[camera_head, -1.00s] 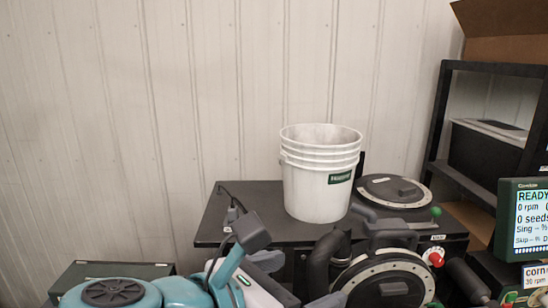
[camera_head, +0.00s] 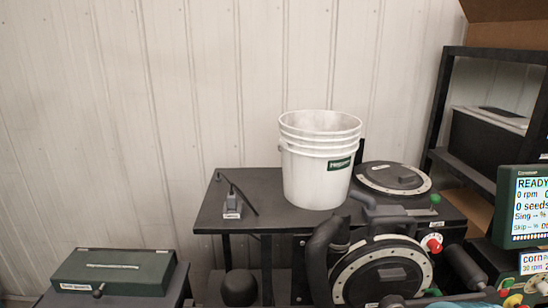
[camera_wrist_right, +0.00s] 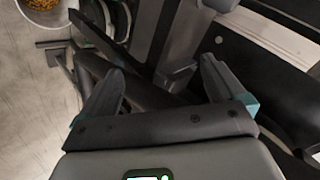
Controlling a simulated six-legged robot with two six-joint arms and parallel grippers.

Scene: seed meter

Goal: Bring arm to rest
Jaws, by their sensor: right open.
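My right gripper (camera_wrist_right: 162,72) shows in the right wrist view with its two dark fingers spread apart. I see nothing held between them. Dark machine parts lie beyond the fingers. A white bucket (camera_head: 318,180) stands upright on the dark table (camera_head: 265,215), behind the meter.
A grey tool (camera_head: 232,205) sits at the table's left. A dark green box (camera_head: 115,272) is at lower left. A monitor (camera_head: 525,205) and black shelf (camera_head: 475,53) stand at right. A container of orange grains (camera_wrist_right: 40,8) shows in the wrist view. Bare wall is behind.

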